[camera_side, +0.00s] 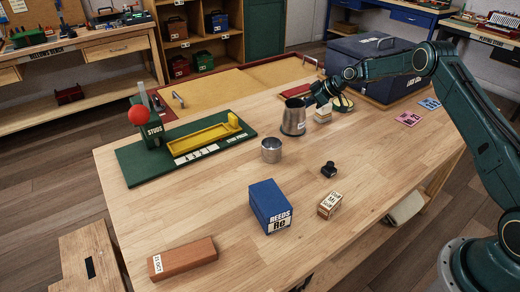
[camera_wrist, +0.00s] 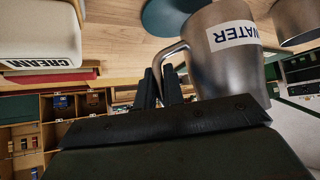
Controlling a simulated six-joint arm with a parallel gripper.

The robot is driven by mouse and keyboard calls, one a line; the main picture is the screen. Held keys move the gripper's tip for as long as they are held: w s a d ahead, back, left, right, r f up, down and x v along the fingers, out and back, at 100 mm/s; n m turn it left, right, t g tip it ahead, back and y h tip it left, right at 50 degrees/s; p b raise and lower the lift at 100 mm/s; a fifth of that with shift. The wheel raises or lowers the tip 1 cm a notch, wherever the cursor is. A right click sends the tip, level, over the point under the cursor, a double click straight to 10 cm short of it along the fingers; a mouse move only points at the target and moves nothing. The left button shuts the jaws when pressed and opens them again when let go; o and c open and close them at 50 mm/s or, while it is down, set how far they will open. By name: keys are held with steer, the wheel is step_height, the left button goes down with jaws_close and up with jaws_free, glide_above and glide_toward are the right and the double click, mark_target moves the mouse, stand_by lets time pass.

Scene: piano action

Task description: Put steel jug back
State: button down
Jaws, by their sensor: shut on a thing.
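The steel jug (camera_side: 293,118) is upright at the back middle of the wooden table in the side view. In the wrist view the jug (camera_wrist: 215,75) carries a WATER label, and its handle (camera_wrist: 172,50) reaches between my fingers. My gripper (camera_side: 311,100) comes from the right and is shut on that handle; its dark fingertips also show in the wrist view (camera_wrist: 164,84). A round teal disc (camera_wrist: 172,18) shows near the jug in the wrist view, partly hidden by it. I cannot tell whether the jug touches the table.
A steel cup (camera_side: 271,150) stands in front of the jug. A light CREAM block (camera_wrist: 40,35) is close by my gripper, behind it in the side view (camera_side: 323,114). A green board with a yellow tray (camera_side: 200,143) lies left. A blue REEDS box (camera_side: 268,205) stands in front.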

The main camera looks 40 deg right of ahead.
steer(key=s+d+r+m+t+h, duration=0.1)
steer(key=s+d+r+m+h, duration=0.1)
steer(key=s+d+r, duration=0.8)
steer(key=s+d+r+m+h, duration=0.1)
steer(key=s+d+r+m, duration=0.1)
steer(key=s+d+r, duration=0.75)
step_height(320, 180, down, 18)
steer(key=s+a, duration=0.2)
steer(key=shift+s+a, duration=0.15)
steer(key=shift+a, duration=0.05)
steer(key=shift+f, duration=0.15)
steer(key=shift+f, duration=2.05)
steer(key=shift+f, duration=0.15)
steer(key=c, duration=1.5)
jaws_free()
